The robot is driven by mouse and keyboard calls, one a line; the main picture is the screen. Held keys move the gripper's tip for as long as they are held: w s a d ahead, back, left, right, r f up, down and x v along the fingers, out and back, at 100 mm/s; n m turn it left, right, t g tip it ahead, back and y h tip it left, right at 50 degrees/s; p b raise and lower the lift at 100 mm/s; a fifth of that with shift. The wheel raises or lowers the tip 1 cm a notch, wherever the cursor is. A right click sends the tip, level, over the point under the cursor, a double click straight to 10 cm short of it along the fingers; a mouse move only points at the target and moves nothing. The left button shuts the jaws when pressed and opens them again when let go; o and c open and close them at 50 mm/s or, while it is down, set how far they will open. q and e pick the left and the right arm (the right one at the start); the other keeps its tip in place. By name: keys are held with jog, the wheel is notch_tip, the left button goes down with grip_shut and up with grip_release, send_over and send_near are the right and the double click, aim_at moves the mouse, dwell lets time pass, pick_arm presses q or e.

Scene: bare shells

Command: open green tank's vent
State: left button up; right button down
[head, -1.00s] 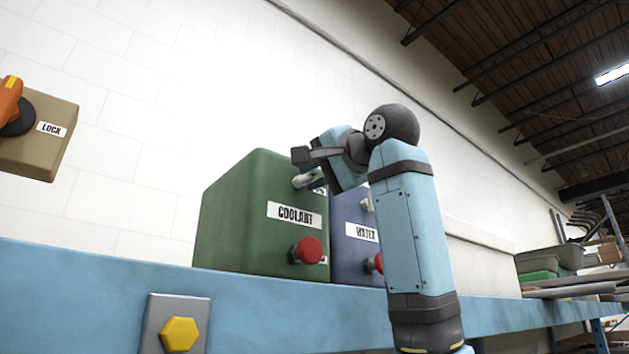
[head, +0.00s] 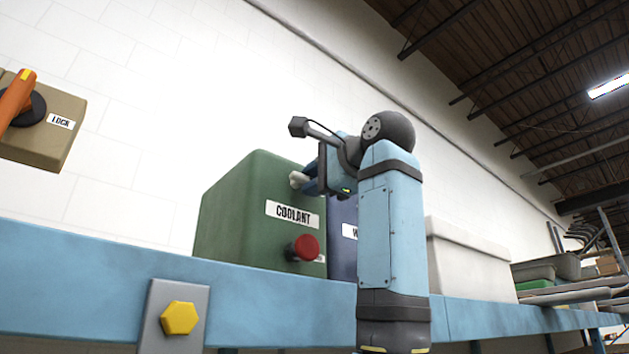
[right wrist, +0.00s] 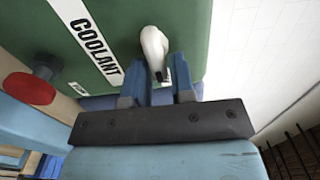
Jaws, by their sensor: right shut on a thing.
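The green tank (head: 240,215) with the COOLANT label stands on the blue bench, and also fills the top of the right wrist view (right wrist: 120,25). A white vent lever (head: 297,179) sits on its front, high at the right, above the label. My right gripper (head: 312,182) is at this lever. In the right wrist view, the blue fingers of my right gripper (right wrist: 158,80) are on both sides of the white lever (right wrist: 153,45), shut on it. The fingers partly hide the lever's lower end. My left gripper is not in view.
A red knob (head: 305,247) sticks out below the label. A blue tank (head: 343,215) stands close on the right, partly behind my arm. A LOCK box (head: 45,140) with an orange handle (head: 15,98) is at the left. A yellow hexagon (head: 180,317) is on the bench front.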

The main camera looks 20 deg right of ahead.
dwell(0.3)
jog(key=c, duration=1.1)
grip_release()
jog(key=b+v, duration=0.3)
jog(key=v, duration=1)
jog(key=shift+s+d+b, duration=0.1)
jog(key=shift+s+b, duration=0.3)
